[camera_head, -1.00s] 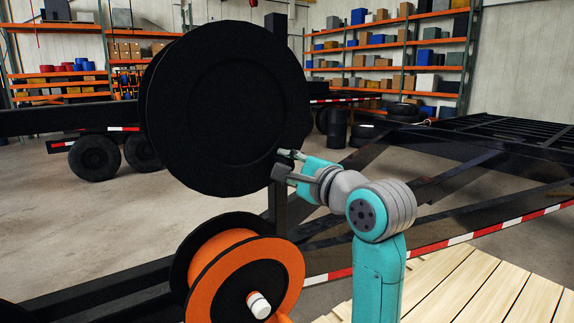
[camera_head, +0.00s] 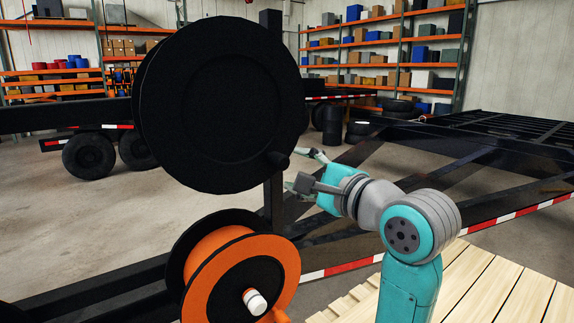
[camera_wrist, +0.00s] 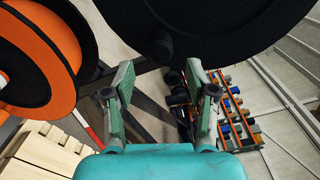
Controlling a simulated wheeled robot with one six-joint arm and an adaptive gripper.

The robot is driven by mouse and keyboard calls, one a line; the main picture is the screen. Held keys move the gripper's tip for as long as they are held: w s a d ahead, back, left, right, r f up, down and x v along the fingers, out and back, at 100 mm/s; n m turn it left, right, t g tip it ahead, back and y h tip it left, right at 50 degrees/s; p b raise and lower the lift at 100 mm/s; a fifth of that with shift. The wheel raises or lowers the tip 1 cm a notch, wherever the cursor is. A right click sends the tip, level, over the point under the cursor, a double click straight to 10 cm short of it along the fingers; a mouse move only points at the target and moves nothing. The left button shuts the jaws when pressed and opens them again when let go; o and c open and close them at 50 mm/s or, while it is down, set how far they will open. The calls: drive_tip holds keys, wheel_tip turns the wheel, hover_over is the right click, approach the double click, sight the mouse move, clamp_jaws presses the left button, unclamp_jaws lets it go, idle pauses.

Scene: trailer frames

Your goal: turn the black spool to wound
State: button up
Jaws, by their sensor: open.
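The black spool (camera_head: 215,85) is a large, dark disc standing upright at the centre left of the head view. A short dark handle (camera_head: 277,159) sticks out from its lower right face. My gripper (camera_head: 304,171) is open and empty just right of the handle, apart from it, with its fingers pointing toward the spool. In the wrist view the spool (camera_wrist: 225,22) fills the top, beyond my parted fingers (camera_wrist: 160,78). No winding mark can be made out on the spool.
An orange spool with a black core (camera_head: 240,275) sits below the black spool. A dark trailer frame (camera_head: 430,170) runs behind, with red and white strips. Pale wooden planks (camera_head: 490,285) lie at lower right. Stocked shelves (camera_head: 385,55) stand far back.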

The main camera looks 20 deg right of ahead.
drive_tip(key=v, duration=0.5)
drive_tip(key=shift+s+d, duration=0.1)
drive_tip(key=shift+s, duration=0.2)
wheel_tip(320, 180, down, 19)
drive_tip(key=n+h, duration=0.2)
drive_tip(key=s+f+n+h, duration=0.1)
drive_tip(key=s+f+n, duration=0.1)
drive_tip(key=s+f, duration=0.45)
drive_tip(key=s+f+n+h, duration=0.2)
drive_tip(key=s+f, duration=0.1)
drive_tip(key=f, duration=0.7)
drive_tip(key=s+a+f+n+g, duration=0.1)
drive_tip(key=s+f+n, duration=0.2)
drive_tip(key=s+f, duration=0.35)
drive_tip(key=s+f+n+g, duration=0.1)
drive_tip(key=s+f+n, duration=0.15)
drive_tip(key=s, duration=0.65)
drive_tip(key=s+a+n, duration=0.1)
drive_tip(key=s+n, duration=0.6)
drive_tip(key=s, duration=0.9)
drive_tip(key=shift+f+h, duration=0.3)
drive_tip(key=shift+f, duration=0.15)
drive_tip(key=shift+s, duration=0.1)
idle(0.8)
